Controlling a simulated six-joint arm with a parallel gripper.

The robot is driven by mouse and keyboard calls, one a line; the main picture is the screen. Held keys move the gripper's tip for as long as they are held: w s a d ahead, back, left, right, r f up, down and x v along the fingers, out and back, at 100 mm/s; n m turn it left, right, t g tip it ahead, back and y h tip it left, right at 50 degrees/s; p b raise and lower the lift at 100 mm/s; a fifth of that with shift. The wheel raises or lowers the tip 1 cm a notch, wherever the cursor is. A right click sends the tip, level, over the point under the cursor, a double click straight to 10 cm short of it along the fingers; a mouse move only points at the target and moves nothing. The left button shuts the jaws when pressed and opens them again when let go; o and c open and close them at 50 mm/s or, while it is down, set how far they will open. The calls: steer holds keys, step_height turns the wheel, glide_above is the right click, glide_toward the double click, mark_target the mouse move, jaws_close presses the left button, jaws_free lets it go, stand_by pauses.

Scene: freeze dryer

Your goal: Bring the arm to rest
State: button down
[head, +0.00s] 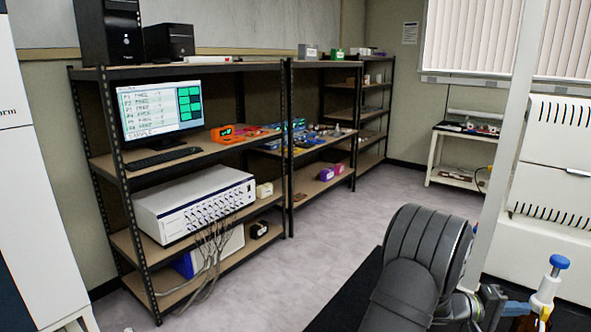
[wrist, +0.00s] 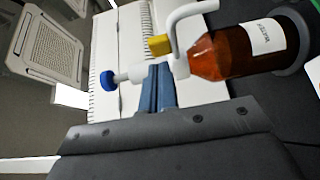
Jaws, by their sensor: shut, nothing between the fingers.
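My gripper (wrist: 158,88) shows in the wrist view with its two blue fingers together and nothing between them. The fingertips appear close to a brown bottle (wrist: 228,52) with a white label and a white dispenser top with a blue knob (wrist: 108,81). I cannot tell whether they touch it. In the head view my dark arm link is at the lower right, and the bottle's blue-knobbed top (head: 558,263) stands beside it at the right edge. The lower bottle is mostly cut off there.
A shelf rack (head: 128,213) holds a monitor (head: 160,107), a keyboard and a white instrument box (head: 195,203) with cables. White vented equipment (head: 560,150) stands behind a pale post at right. A low white table (head: 460,178) is at the back. Grey floor (head: 330,235) lies open between.

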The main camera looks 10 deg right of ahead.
steer(key=s+v, duration=0.2)
steer(key=v, duration=0.9)
steer(key=x, duration=1.2)
steer(key=shift+w+d, duration=0.2)
steer(key=shift+d, duration=0.15)
steer(key=w+a, duration=0.8)
steer(key=a, duration=0.4)
steer(key=w+d+r+t+y, duration=0.25)
steer(key=w+d+t, duration=0.2)
steer(key=w, duration=0.35)
steer(key=w+d+r+t+y, duration=0.1)
steer(key=w+d+r+t, duration=0.3)
steer(key=w, duration=0.4)
steer(key=w+r+n+t+y, duration=0.2)
steer(key=w+r+t, duration=0.3)
steer(key=r, duration=0.3)
steer(key=w+r+n+t+y, duration=0.2)
steer(key=w+r+t, duration=0.3)
steer(key=r, duration=0.4)
steer(key=shift+w+d+r+y, duration=0.15)
steer(key=shift+w+d+y, duration=0.25)
steer(key=shift+w, duration=0.3)
steer(key=c, duration=2.1)
jaws_free()
steer(key=shift+a, duration=0.1)
